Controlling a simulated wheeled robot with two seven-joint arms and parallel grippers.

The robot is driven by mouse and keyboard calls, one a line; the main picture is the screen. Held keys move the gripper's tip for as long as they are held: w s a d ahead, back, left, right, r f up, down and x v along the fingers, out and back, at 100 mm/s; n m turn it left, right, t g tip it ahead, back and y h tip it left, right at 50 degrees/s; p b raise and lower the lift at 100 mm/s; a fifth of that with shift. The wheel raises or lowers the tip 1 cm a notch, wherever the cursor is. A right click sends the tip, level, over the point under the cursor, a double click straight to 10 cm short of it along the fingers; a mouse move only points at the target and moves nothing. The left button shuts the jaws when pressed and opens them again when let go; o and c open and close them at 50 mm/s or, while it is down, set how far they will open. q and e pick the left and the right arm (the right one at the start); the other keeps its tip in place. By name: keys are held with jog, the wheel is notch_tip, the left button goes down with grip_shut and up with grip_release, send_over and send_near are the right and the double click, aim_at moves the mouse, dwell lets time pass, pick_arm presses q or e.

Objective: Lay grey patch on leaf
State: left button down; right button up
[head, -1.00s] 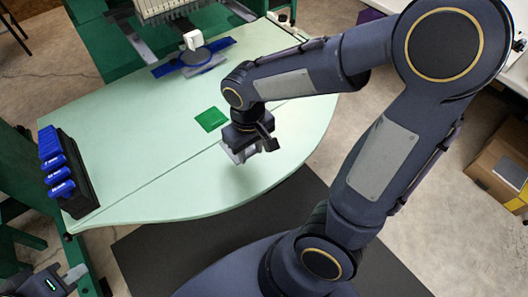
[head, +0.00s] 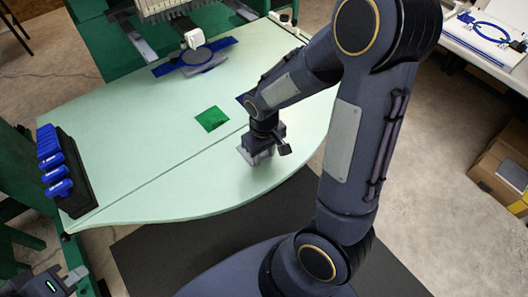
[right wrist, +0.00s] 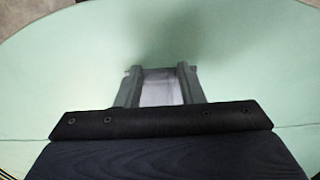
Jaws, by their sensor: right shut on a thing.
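A flat green square (head: 212,119), which I take to be the leaf, lies on the pale green table. My right gripper (head: 258,153) is to the right of it and nearer the front edge. It is shut on the grey patch (head: 247,157), which shows pale under the fingers, apart from the green square. In the right wrist view the grey patch (right wrist: 160,91) sits between the two fingers (right wrist: 158,80), over bare table; the height is hard to judge. My left gripper (head: 70,280) is at the bottom left corner, off the table; its jaws are not clear.
A black rack (head: 77,195) with several blue spools stands at the table's left edge. A blue hoop (head: 222,44) lies under the machine head at the back. Part of another blue thing (head: 241,98) shows behind my right arm. The table's middle left is clear.

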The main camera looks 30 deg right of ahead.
jog(key=shift+f, duration=0.1)
jog(key=o, duration=1.2)
jog(key=shift+r, duration=0.25)
notch_tip(320, 180, up, 10)
jog(key=r+p, duration=0.1)
jog(key=p, duration=0.1)
jog(key=s+a+r+m+t+y, duration=0.1)
jog(key=s+a+r+t+y, duration=0.1)
jog(key=s, duration=0.4)
jog(key=s+a+r+m+t+y, duration=0.1)
jog(key=s+a+r+t, duration=0.1)
jog(key=s, duration=0.4)
notch_tip(320, 180, up, 3)
jog(key=shift+s+a+f+m+t+y, duration=0.1)
jog(key=shift+s+a+m+t+y, duration=0.25)
jog(key=shift+t, duration=0.45)
